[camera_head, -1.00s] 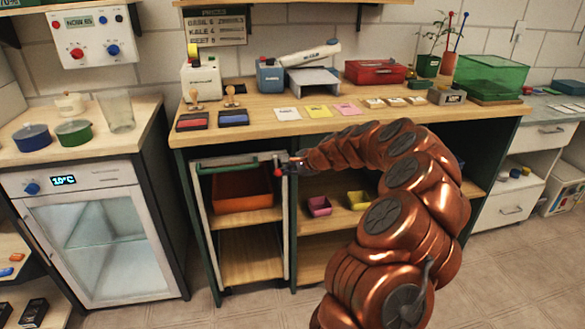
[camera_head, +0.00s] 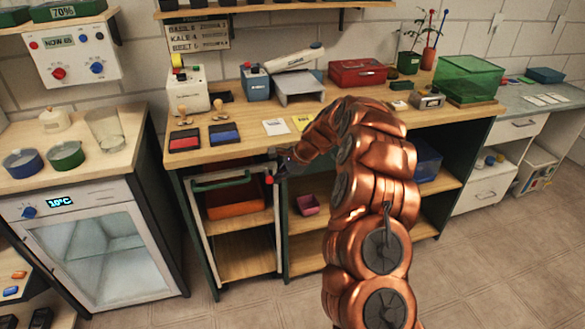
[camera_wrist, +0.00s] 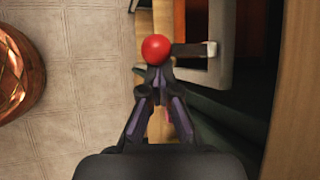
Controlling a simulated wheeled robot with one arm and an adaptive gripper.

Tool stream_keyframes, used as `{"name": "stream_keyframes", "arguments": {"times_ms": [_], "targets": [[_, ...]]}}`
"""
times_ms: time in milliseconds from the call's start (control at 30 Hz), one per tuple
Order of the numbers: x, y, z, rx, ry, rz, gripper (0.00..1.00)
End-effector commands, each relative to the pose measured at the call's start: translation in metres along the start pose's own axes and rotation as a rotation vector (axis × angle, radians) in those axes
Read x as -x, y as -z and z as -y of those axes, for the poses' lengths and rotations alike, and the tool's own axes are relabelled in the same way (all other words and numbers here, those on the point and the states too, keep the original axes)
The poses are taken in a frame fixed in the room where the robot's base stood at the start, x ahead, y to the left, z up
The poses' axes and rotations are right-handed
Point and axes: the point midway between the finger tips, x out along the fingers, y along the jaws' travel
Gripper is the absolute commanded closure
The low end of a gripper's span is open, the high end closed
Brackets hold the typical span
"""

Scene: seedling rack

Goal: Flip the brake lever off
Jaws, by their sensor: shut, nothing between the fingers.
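The brake lever is a dark short arm (camera_wrist: 188,50) with a red ball knob (camera_wrist: 157,48). It juts from the white upright frame of the rack (camera_wrist: 219,45). In the head view the red knob (camera_head: 269,180) is small, at the rack's upper right corner. My gripper (camera_wrist: 156,72) is shut and empty, its fingertips right at the knob's near side, touching or almost touching it. In the head view my gripper (camera_head: 278,160) is small and dark beside the knob. Which end position the lever is in, I cannot tell.
The rack has a green handle (camera_head: 222,181) and holds an orange tray (camera_head: 234,204) under the wooden bench (camera_head: 350,122). A glass-door cooler (camera_head: 98,245) stands to the left. The tiled floor in front is clear.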

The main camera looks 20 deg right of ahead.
Motion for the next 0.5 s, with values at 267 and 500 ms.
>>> {"name": "stream_keyframes", "arguments": {"times_ms": [267, 500], "targets": [[0.0, -0.018, 0.004, -0.037, -0.101, 0.008, 1.0], [-0.001, -0.016, 0.004, -0.035, -0.096, 0.008, 1.0]]}}
